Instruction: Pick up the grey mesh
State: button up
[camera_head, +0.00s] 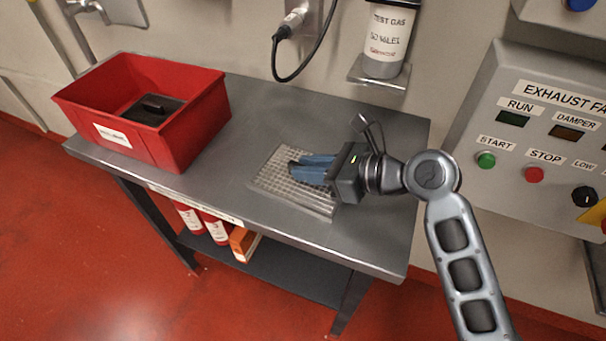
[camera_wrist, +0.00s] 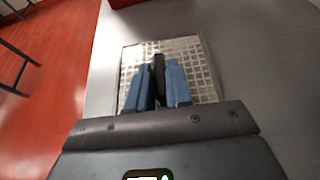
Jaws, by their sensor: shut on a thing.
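The grey mesh (camera_head: 325,206) is a flat, roughly square grid panel at the middle of the steel table (camera_head: 250,115). In the wrist view the mesh (camera_wrist: 203,82) lies beneath and around my fingers. My gripper (camera_head: 296,168) reaches in from the right, low over the mesh. In the wrist view its blue fingers (camera_wrist: 160,80) are closed on a dark upright piece (camera_wrist: 158,68), which looks like a handle on the mesh. The fingers hide part of the mesh's middle. I cannot tell whether the mesh rests on the table or is slightly raised.
A red bin (camera_head: 190,131) with a black object (camera_head: 150,108) inside stands on the table's left end. A labelled cylinder (camera_head: 386,40) hangs on the wall behind. A control panel (camera_head: 535,150) is at right. Red-and-white containers (camera_head: 213,226) stand on the lower shelf.

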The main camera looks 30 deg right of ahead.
grip_shut()
jog(key=shift+r, duration=0.15)
